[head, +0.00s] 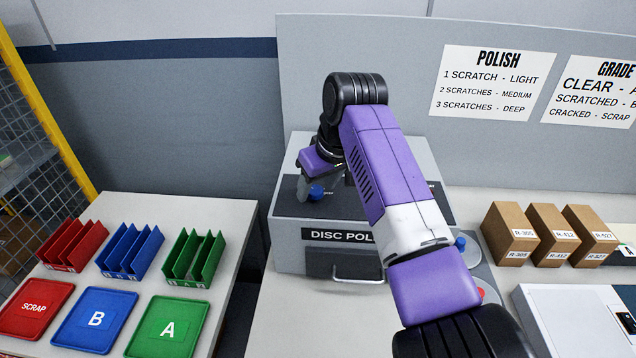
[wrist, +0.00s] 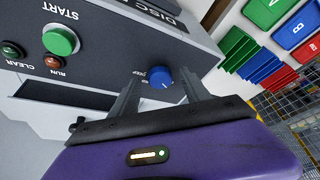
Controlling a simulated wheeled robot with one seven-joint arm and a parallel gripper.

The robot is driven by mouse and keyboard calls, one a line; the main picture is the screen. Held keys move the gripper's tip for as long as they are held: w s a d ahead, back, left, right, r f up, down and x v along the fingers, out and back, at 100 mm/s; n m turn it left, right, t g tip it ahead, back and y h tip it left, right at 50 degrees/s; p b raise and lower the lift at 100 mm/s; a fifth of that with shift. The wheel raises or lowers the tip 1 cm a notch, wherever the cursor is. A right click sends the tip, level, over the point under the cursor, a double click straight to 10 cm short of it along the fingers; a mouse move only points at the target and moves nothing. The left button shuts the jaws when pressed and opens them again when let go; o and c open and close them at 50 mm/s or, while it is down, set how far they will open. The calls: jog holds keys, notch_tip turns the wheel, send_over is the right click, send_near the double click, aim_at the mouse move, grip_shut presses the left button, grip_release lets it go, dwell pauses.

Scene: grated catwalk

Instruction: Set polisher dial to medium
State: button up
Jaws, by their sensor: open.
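The disc polisher (head: 325,263) is a grey box with a dark top on the bench, partly hidden behind my arm. A blue dial (head: 317,192) is on its top at the left; in the wrist view the dial (wrist: 160,77) shows a small white pointer mark. Small lettering beside it is too small to read surely. My gripper (wrist: 161,84) is open, with one finger on each side of the dial. I cannot tell whether the fingers touch it. The polish sign (head: 494,83) pairs two scratches with medium.
A green START button (wrist: 61,40) and small lamps are on the polisher panel. Another blue knob (head: 461,243) and a red button (head: 481,293) are right of my arm. Cardboard boxes (head: 511,234) stand at right. Red, blue and green trays (head: 166,327) and racks lie on the left table.

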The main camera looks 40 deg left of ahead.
jog(key=shift+c, duration=0.4)
grip_shut()
jog(key=shift+r+m+p, duration=0.1)
jog(key=shift+m+p, duration=0.3)
jog(key=m+p, duration=0.1)
jog(key=m+t+p, duration=0.1)
jog(key=shift+s+a+r+m+h, duration=0.1)
jog(key=shift+s+a+m+h, duration=0.1)
jog(key=shift+m+h, duration=0.2)
jog(key=m+t+h+p, duration=0.1)
jog(key=m+p, duration=0.1)
jog(key=m, duration=0.2)
jog(key=shift+s+a, duration=0.1)
jog(key=shift+a, duration=0.05)
jog(key=m, duration=0.1)
jog(key=m+h+b, duration=0.1)
jog(key=m, duration=0.1)
jog(key=m+t+h+b, duration=0.1)
jog(key=m, duration=0.1)
jog(key=shift+a+f, duration=0.2)
jog(key=shift+f, duration=0.15)
jog(key=m+h+b, duration=0.1)
jog(key=m+b, duration=0.1)
jog(key=b, duration=0.1)
jog(key=shift+r+m, duration=0.1)
jog(key=shift+m, duration=0.2)
jog(key=shift+r+m+b, duration=0.1)
jog(key=shift+m+b, duration=0.3)
